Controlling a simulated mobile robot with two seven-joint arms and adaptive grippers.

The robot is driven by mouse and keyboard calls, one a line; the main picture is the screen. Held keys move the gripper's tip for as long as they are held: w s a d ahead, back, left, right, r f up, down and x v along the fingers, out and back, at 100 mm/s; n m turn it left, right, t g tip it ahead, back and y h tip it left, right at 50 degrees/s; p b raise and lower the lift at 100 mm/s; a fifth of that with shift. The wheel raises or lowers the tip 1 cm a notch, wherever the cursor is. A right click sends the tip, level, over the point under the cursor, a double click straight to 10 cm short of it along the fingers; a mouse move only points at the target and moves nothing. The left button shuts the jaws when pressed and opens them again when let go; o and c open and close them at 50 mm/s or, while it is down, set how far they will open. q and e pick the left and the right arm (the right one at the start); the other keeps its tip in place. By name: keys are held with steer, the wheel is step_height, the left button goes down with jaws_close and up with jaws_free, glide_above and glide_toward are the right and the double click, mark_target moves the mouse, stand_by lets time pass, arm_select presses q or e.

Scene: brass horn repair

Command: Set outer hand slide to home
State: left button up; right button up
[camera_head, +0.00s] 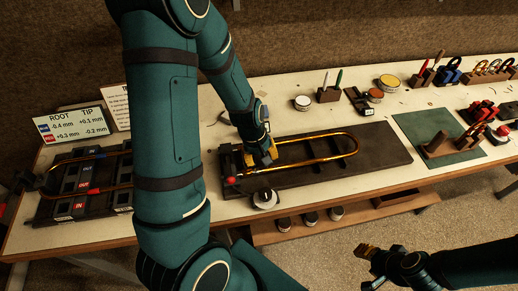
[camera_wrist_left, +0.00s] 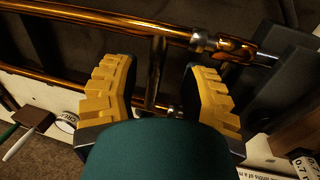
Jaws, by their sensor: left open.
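The brass U-shaped hand slide (camera_head: 340,134) lies on a long dark board (camera_head: 385,152), its bow toward the right. My left gripper (camera_head: 264,158) is over the slide near its left end. In the left wrist view, my open yellow fingers (camera_wrist_left: 158,95) stand on either side of a cross brace (camera_wrist_left: 156,68) that joins the slide's tubes (camera_wrist_left: 110,20). Whether they touch the brace I cannot tell. A red knob (camera_head: 231,181) sits at the board's left end. My right gripper (camera_head: 367,251) is in front of the bench, away from the slide; its finger opening is unclear.
A dark rack (camera_head: 72,192) with red and blue tags is at left, before a ROOT/TIP sign (camera_head: 74,124). A round pale tin (camera_head: 264,199) stands at the board's front edge. A green mat (camera_head: 419,128) with a wooden block lies right. Tools and tins line the back.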

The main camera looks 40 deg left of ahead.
arm_select(q)
step_height(320, 180, up, 12)
steer(key=s+a, duration=0.1)
steer(key=shift+s+a+f, duration=0.25)
steer(key=shift+s+a, duration=0.05)
steer(key=shift+s, duration=0.1)
stand_by(0.5)
